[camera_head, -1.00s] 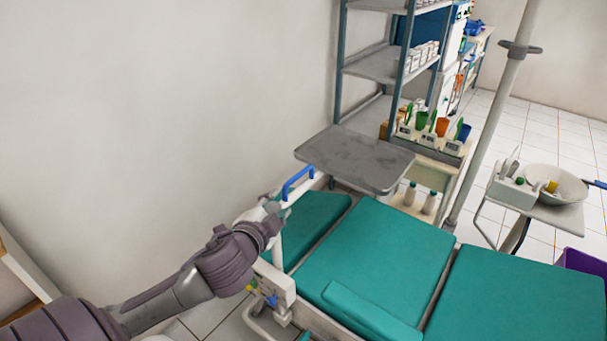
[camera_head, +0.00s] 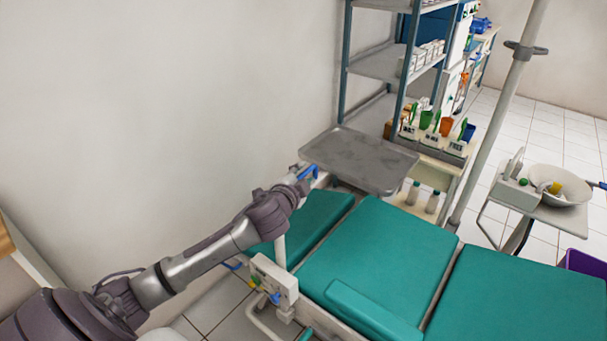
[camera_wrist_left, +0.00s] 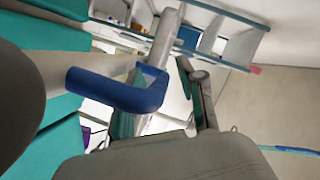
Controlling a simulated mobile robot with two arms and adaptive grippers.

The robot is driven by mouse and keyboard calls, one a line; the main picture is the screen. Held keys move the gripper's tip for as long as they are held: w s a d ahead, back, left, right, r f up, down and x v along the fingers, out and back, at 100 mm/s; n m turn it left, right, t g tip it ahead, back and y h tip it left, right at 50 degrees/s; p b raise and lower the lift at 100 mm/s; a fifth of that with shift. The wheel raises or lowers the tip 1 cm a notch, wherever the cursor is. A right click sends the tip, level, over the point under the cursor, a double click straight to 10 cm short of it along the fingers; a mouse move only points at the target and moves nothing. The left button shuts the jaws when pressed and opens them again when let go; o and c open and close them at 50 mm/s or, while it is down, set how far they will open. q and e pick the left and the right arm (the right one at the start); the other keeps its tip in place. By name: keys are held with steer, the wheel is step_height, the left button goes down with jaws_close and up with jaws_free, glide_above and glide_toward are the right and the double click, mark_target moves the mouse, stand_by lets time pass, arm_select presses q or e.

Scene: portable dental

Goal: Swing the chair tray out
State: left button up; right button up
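The chair tray (camera_head: 360,160) is a flat dark-grey plate with a raised rim. It sits level above the far left end of the teal dental chair (camera_head: 380,250). A blue handle (camera_head: 309,173) shows at the tray's left corner, mostly covered by my left gripper (camera_head: 302,178). My right gripper is in neither view.
A metal shelf rack (camera_head: 380,65) stands behind the tray. A pale pole (camera_head: 495,120) rises to its right. A side stand with a white bowl (camera_head: 557,185) is at the right. The white wall is close on the left of my arm.

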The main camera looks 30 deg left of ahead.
arm_select(q)
steer(key=shift+w, duration=0.1)
jaws_close()
stand_by(0.4)
steer(key=shift+a, duration=0.1)
